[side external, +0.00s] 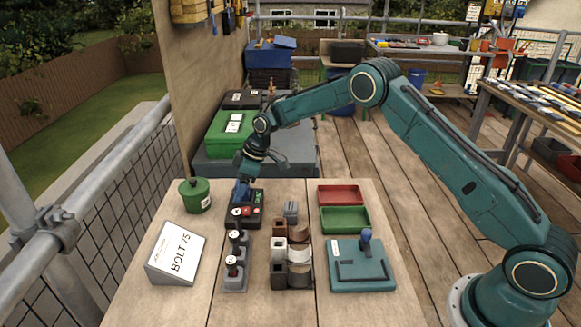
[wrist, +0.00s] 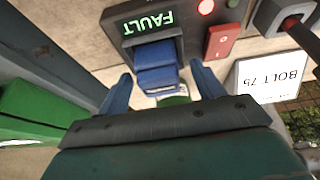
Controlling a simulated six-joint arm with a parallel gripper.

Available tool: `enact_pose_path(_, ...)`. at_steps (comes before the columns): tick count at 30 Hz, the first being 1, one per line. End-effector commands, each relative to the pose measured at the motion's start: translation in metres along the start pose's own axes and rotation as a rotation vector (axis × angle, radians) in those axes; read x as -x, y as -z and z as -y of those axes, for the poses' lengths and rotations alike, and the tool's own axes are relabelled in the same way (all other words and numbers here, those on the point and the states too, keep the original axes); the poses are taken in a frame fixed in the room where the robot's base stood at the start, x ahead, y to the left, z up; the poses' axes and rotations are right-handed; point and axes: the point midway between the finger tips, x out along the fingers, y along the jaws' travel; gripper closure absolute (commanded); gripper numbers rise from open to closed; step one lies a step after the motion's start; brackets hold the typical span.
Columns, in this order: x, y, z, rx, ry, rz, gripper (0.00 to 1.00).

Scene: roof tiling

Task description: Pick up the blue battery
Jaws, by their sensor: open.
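The blue battery (wrist: 157,66) sits in the bay of a black charger (wrist: 120,18), and its lower part is hidden in the bay. The charger's green display reads FAULT. My gripper (wrist: 161,70) is open, with one finger to each side of the battery, and gaps show between the fingers and it. In the side external view my gripper (side external: 248,176) reaches down over the charger (side external: 240,216) at the back of the bench. The battery (side external: 240,191) is partly visible there, just below the fingers.
A BOLT 75 sign (side external: 175,254) and a green lidded pot (side external: 195,195) stand left of the charger. Several grey knobbed posts (side external: 235,273) stand in front. Red (side external: 340,194) and green (side external: 345,219) trays and a teal joystick plate (side external: 360,270) lie right. A green case (side external: 230,134) is behind.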

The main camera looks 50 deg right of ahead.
Motion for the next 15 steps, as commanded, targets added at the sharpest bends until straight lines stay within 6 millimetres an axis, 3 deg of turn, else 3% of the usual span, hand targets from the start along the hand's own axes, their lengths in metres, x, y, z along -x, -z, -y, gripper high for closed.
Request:
enact_pose_path(4, 0.0002, 0.0000, 0.0000, 0.000, 0.000, 0.000, 0.37)
enact_pose_path(12, 0.0008, 0.0005, -0.0003, 0.000, -0.001, -0.001, 0.90)
enact_pose_path(15, 0.0008, 0.0005, -0.0003, 0.000, -0.001, -0.001, 0.92)
